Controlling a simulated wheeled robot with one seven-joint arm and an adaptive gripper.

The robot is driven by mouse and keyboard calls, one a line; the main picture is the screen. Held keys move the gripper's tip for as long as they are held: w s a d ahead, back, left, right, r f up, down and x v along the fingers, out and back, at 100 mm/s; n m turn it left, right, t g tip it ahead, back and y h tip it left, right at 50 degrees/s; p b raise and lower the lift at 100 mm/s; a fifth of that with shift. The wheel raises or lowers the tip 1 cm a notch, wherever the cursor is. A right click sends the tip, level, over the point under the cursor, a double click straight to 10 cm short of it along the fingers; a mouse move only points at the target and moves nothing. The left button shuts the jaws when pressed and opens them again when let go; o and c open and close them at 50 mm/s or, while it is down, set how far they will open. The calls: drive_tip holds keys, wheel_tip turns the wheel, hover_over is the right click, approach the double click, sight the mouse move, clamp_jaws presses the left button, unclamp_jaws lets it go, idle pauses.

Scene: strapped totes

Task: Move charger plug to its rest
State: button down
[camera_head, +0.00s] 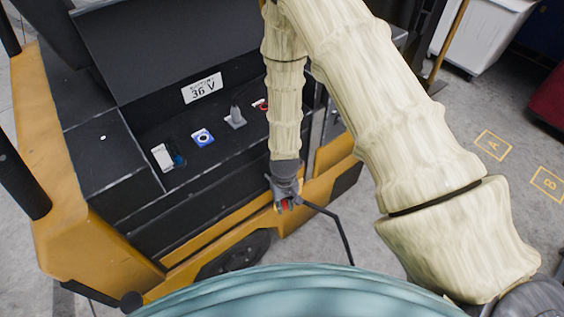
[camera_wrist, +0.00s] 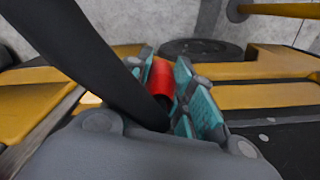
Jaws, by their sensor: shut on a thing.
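My gripper (camera_head: 286,203) hangs low beside the yellow and black truck. It is shut on a red charger plug (camera_head: 285,204). In the wrist view the red plug (camera_wrist: 160,78) shows between the teal finger pads of my gripper (camera_wrist: 172,100). A thick black cable (camera_wrist: 85,50) crosses the wrist view and covers part of the plug. In the head view the cable (camera_head: 335,220) runs from the gripper down to the right. I cannot tell which fitting is the plug's rest.
The truck's black top (camera_head: 180,135) bears a white fitting (camera_head: 161,156), a blue one (camera_head: 203,137), a grey post (camera_head: 235,117) and a red piece (camera_head: 261,105), under a "36 V" label (camera_head: 202,88). A white bin (camera_head: 480,35) stands behind. Floor at right is clear, marked A and B.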

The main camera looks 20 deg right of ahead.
wheel_tip(320, 180, down, 7)
drive_tip(key=b, duration=0.5)
drive_tip(key=shift+s+f+b, duration=0.2)
drive_tip(key=shift+s+b, duration=0.1)
drive_tip(key=shift+s, duration=0.1)
